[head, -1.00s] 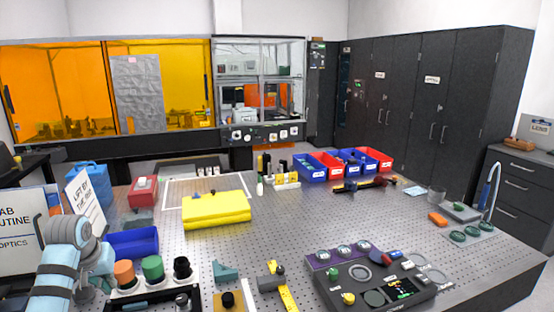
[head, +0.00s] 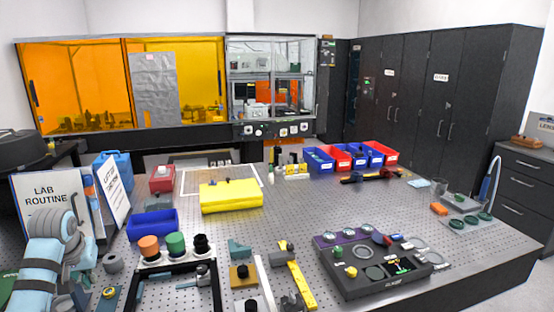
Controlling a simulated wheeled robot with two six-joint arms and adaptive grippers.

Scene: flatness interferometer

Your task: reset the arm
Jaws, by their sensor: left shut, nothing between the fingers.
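My left arm comes in at the lower left, with light blue links and dark bands. My left gripper (head: 80,270) is low at the picture's left side, folded close to the arm and partly hidden by it. It is shut and holds nothing that I can see. It is left of the black rack with the orange, green and black knobs (head: 174,244) and in front of the lab routine sign (head: 46,201). My right gripper is not in view.
The perforated table (head: 330,215) has free room in its middle. On it are a blue bin (head: 152,225), a yellow block (head: 231,196), a dark control panel (head: 370,264), and red and blue bins (head: 319,159) at the back. A white sign (head: 113,187) stands near my left arm.

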